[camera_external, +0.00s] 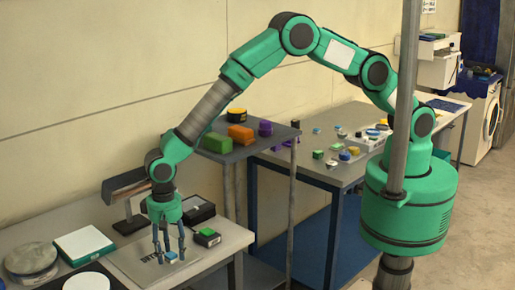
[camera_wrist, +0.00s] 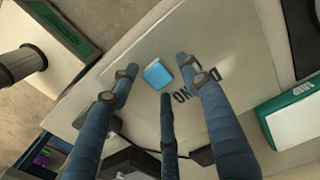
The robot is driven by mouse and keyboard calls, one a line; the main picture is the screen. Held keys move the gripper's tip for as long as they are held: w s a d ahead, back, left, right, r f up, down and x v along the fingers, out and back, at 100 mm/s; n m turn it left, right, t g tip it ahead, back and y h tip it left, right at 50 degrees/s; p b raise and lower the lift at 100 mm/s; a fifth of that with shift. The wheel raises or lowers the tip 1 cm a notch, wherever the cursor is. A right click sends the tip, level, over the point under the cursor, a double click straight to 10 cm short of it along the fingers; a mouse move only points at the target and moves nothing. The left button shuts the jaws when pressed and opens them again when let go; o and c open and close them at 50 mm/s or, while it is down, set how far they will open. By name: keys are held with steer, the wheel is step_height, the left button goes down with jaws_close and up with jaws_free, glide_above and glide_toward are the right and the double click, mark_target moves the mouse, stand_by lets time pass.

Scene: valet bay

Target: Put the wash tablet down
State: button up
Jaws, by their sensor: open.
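The wash tablet, a small light-blue block (camera_external: 171,255), lies on a grey lettered plate (camera_external: 140,262) on the near table. In the wrist view the tablet (camera_wrist: 158,74) lies on the bare plate (camera_wrist: 225,45) beside the dark lettering. My gripper (camera_external: 169,259) points down with its three fingers around the tablet. In the wrist view my gripper (camera_wrist: 161,78) is open, with gaps between the fingertips and the tablet. The fingers hide some of the plate and lettering.
A green-and-black box (camera_external: 207,237) stands right of the plate, near the table edge. A white-and-green box (camera_external: 84,245) and a round silver pan (camera_external: 31,259) stand to the left. A grey shelf (camera_external: 228,152) with coloured blocks rises behind.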

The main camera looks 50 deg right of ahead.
mark_target(172, 253)
stand_by(0.4)
steer(key=c, duration=1)
steer(key=shift+r, duration=0.15)
steer(key=shift+r, duration=0.85)
steer(key=shift+s+d+r, duration=0.1)
steer(key=shift+d+r, duration=0.15)
steer(key=shift+r, duration=0.55)
steer(key=s+d, duration=0.3)
steer(key=d, duration=0.4)
steer(key=s+d+r, duration=0.1)
steer(key=s+d, duration=0.3)
steer(key=d, duration=0.2)
steer(key=shift+d+r+b, duration=0.25)
steer(key=shift+d+b, duration=0.05)
steer(key=shift+d, duration=0.05)
steer(key=shift+s, duration=0.1)
